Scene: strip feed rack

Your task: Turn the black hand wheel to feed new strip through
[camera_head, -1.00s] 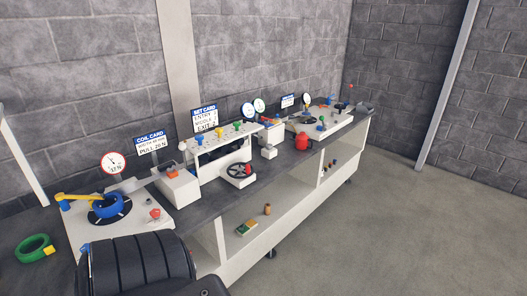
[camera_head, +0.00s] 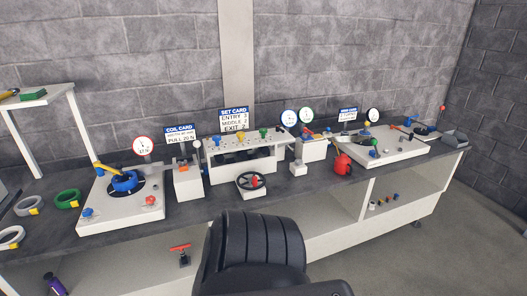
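A set card (camera_head: 234,120) stands behind the roller unit. A blue coil (camera_head: 125,181) sits on the white turntable base to the left, with a yellow arm (camera_head: 106,169) over it. Neither of my grippers shows. A black ribbed part of my own body fills the bottom middle, in front of the bench and below the wheel.
A coil card (camera_head: 180,133) and a dial (camera_head: 143,146) stand at the left. A red can-like object (camera_head: 343,164) stands right of the wheel. Green (camera_head: 68,198) and grey rings lie at the bench's left end. The floor at the lower right is clear.

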